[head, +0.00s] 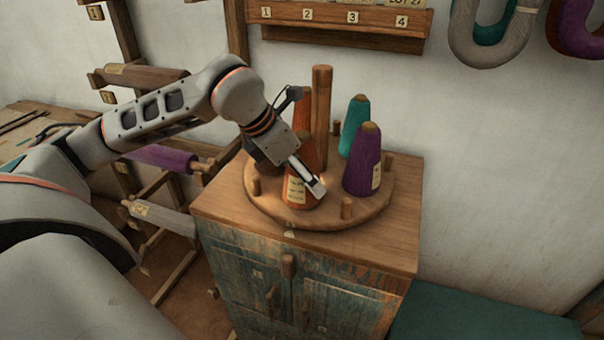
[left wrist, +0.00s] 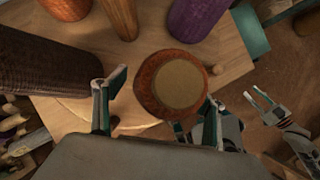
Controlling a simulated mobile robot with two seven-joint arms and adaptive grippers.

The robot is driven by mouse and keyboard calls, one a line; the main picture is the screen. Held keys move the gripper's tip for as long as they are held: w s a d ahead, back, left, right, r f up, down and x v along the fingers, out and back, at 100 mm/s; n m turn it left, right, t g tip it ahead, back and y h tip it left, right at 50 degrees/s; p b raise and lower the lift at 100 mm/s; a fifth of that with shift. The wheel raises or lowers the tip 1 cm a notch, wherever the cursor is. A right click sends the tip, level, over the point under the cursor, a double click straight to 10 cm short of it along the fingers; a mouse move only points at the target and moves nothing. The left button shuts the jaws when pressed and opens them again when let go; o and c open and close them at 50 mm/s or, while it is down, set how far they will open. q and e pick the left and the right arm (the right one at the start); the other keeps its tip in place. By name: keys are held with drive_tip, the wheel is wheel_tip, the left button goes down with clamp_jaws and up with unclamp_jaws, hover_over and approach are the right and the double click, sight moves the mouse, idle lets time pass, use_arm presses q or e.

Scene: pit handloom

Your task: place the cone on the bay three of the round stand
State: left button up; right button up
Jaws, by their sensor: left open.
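An orange cone (head: 299,192) with a paper label stands upright at the front left of the round wooden stand (head: 310,219). In the left wrist view, the cone's tan top (left wrist: 183,82) shows between the fingers of my left gripper (left wrist: 160,105). That gripper, also in the head view (head: 310,180), is open around the cone's upper part; contact cannot be told. Another gripper, apparently my right one (left wrist: 262,100), is at the right of the left wrist view, away from the cone; its opening is unclear. Bay three's marking cannot be made out.
The stand has a tall centre post (head: 321,110), a purple cone (head: 362,165), a teal cone (head: 353,125), another orange cone and a dark one behind my arm.

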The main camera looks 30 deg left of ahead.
use_arm(q)
drive_tip(key=v, duration=1.2)
drive_tip(key=shift+s+a, duration=0.1)
